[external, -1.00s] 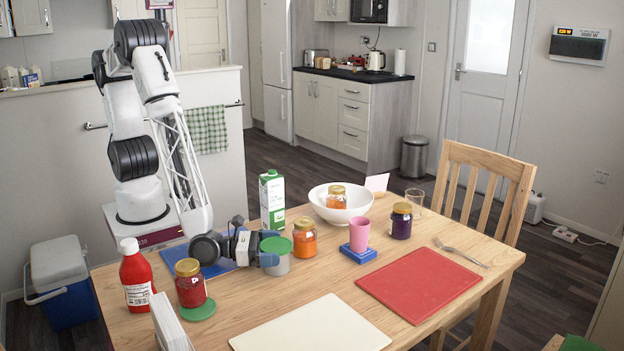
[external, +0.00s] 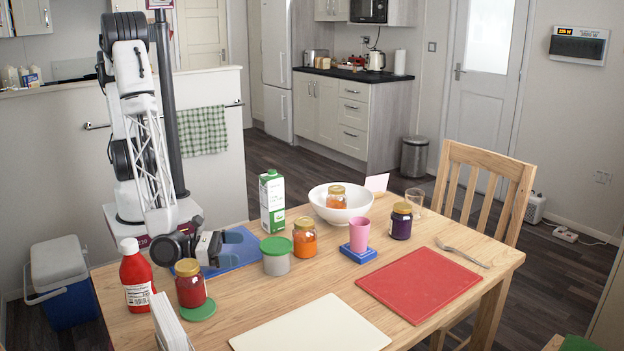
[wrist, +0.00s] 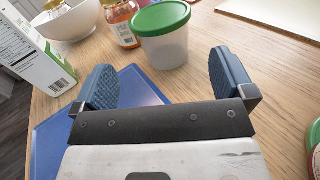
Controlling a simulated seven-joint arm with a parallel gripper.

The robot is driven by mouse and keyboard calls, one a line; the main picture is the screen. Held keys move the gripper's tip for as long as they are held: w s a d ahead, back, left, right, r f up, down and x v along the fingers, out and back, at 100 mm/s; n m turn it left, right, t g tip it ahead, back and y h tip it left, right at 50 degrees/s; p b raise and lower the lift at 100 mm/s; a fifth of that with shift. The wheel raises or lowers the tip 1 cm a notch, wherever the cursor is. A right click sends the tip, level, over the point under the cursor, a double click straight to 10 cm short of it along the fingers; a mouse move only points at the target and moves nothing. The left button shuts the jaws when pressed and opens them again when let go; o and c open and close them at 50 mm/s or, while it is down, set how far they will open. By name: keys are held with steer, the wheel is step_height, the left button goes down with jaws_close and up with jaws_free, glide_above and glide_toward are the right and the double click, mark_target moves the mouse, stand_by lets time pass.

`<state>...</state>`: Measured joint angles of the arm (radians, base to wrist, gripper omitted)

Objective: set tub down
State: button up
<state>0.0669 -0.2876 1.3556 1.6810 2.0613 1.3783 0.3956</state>
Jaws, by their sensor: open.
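The tub (external: 275,256) is a small clear-grey container with a green lid. It stands upright on the wooden table, just right of the blue mat (external: 240,248) and left of a jar of orange contents. In the wrist view the tub (wrist: 162,38) is upright beyond the fingertips, apart from them. My gripper (external: 225,246) is open and empty, low over the blue mat to the left of the tub. Its two blue pads show wide apart in the wrist view (wrist: 165,85), with nothing between them.
An orange jar (external: 305,238) stands close to the tub's right, and a green-and-white carton (external: 272,200) behind it. A red jar (external: 190,284) on a green disc and a red bottle (external: 136,275) are near my gripper. A cream board (external: 310,328) lies in front.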

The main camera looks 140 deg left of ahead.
steer(key=shift+s+d, duration=0.4)
steer(key=shift+d, duration=0.2)
stand_by(0.5)
steer(key=s+a+r+n+g+h, duration=0.1)
steer(key=s+r+n+g+h, duration=0.1)
steer(key=s+r+n+g, duration=0.6)
steer(key=s+a+r+n+g+h, duration=0.15)
steer(key=s+r+n, duration=0.4)
steer(key=r, duration=0.65)
steer(key=s+d+r+n+t+h, duration=0.2)
steer(key=s+d+r+n+h, duration=0.9)
steer(key=s, duration=0.5)
step_height(320, 180, up, 2)
steer(key=shift+s+d+n+h, duration=0.35)
steer(key=shift+d, duration=0.65)
steer(key=shift+w, duration=0.1)
